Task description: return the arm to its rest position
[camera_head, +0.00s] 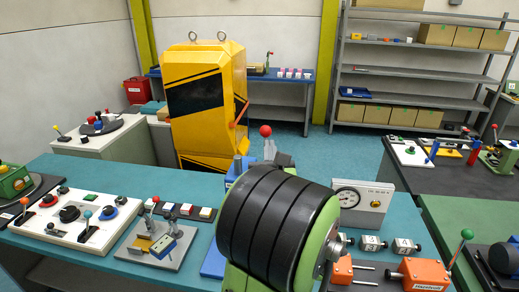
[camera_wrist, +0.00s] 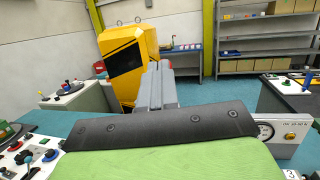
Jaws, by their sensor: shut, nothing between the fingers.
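My gripper (camera_wrist: 157,68) shows in the wrist view as two grey fingers side by side, shut with nothing between them. They point away over the teal bench toward the yellow cabinet. My black and green arm part (camera_head: 275,225) fills the lower middle of the head view and hides part of the bench. I cannot make out the fingers clearly in the head view. A lever with a red ball (camera_head: 265,131) stands just behind my arm, by a blue and grey device (camera_head: 238,168) that is partly hidden.
The teal bench (camera_head: 120,172) holds a white control panel (camera_head: 75,217), a grey lever plate (camera_head: 157,243), a gauge box (camera_head: 362,202) and an orange device (camera_head: 422,273). The yellow cabinet (camera_head: 205,100) stands behind it. Grey shelves (camera_head: 430,75) stand at the back right. Blue floor lies between.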

